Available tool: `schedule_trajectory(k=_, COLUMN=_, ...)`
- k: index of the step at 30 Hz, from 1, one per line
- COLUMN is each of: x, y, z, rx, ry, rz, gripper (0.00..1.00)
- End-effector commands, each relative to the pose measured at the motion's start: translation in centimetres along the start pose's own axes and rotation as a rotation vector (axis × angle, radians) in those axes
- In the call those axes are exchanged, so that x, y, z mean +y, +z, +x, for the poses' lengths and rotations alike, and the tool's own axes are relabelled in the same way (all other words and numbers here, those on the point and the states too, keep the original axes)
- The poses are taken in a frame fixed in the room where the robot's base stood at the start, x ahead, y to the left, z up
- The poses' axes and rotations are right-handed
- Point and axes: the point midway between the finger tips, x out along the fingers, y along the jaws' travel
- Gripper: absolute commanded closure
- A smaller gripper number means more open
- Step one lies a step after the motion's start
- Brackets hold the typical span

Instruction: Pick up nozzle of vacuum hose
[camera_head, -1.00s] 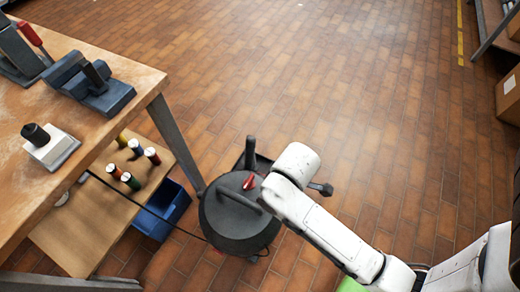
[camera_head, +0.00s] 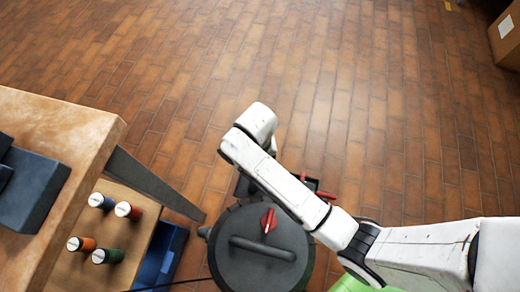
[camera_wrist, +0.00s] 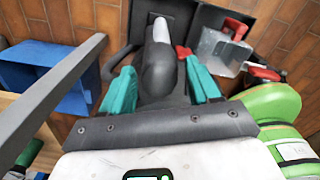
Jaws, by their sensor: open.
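The vacuum cleaner (camera_head: 258,252) is a round dark grey drum with a top handle and a red switch, on the floor beside the bench. In the wrist view, the dark grey nozzle (camera_wrist: 158,68) stands between the two teal fingers of my gripper (camera_wrist: 161,78). The fingers are apart, one on each side of it; whether either touches it I cannot tell. In the head view my white arm reaches over the drum and hides the nozzle and the gripper.
A wooden bench (camera_head: 85,125) stands at left, its metal leg near the drum. Its lower shelf (camera_head: 120,200) holds several coloured spools. A blue bin (camera_head: 160,258) is below. A black tray (camera_wrist: 216,22) with a red-handled clear box (camera_wrist: 222,50) lies beyond the nozzle. Open floor lies behind.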

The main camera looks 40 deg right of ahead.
Motion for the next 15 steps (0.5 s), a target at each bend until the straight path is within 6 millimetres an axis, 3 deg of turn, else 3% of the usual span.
schedule_trajectory(k=6, x=-0.1, y=0.0, z=3.6, rx=0.003, ry=-0.002, rz=0.0, gripper=0.39)
schedule_trajectory(k=15, x=-0.1, y=0.0, z=5.6, rx=0.0, ry=0.0, rz=0.001, gripper=0.39)
